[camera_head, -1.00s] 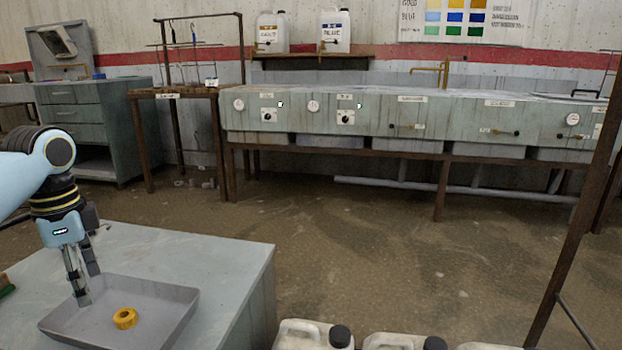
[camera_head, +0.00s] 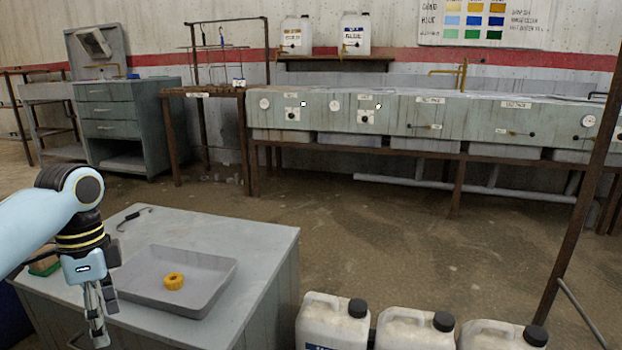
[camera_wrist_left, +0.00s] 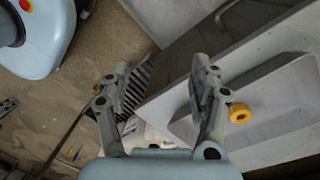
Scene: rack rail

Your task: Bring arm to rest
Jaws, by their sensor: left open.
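My left arm comes in from the left in the head view. Its gripper (camera_head: 98,318) hangs fingers down beside the front left of the grey tray, clear of it. In the left wrist view the two fingers (camera_wrist_left: 158,85) stand apart with nothing between them. A yellow ring-shaped piece (camera_head: 173,281) lies in the grey tray (camera_head: 222,272) on the cabinet top. The yellow piece also shows in the left wrist view (camera_wrist_left: 240,113), right of the fingers. My right gripper is not in view.
The tray stands on a grey cabinet (camera_head: 262,240) with a dark hook (camera_head: 134,216) on it. Several white jugs (camera_head: 331,322) stand on the right. A long grey bench (camera_head: 430,118) runs along the back wall. The floor between is clear.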

